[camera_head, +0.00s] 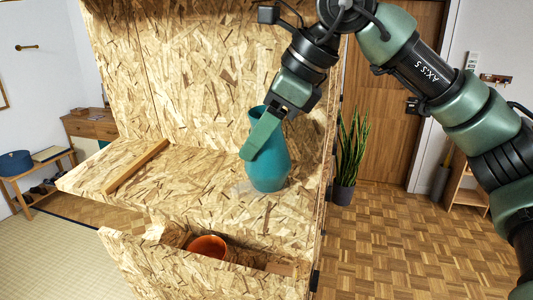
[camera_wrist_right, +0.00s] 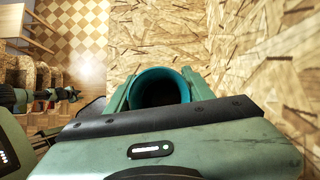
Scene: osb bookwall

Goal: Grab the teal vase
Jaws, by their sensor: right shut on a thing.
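The teal vase (camera_head: 269,170) stands upright on the particle-board shelf (camera_head: 205,190) in the head view, near the shelf's right end. My right gripper (camera_head: 250,150) reaches down from the upper right and is shut on the vase near its upper part. One green finger covers part of the vase's left front side. In the right wrist view the vase's round open mouth (camera_wrist_right: 160,88) lies between the two green fingers, with a dark inside.
A wooden strip (camera_head: 136,166) lies on the shelf's left part. Below, an open compartment holds an orange-red bowl (camera_head: 208,246). A board wall stands behind the vase. A potted plant (camera_head: 349,150) and a door (camera_head: 392,95) are at the right, with free parquet floor in front.

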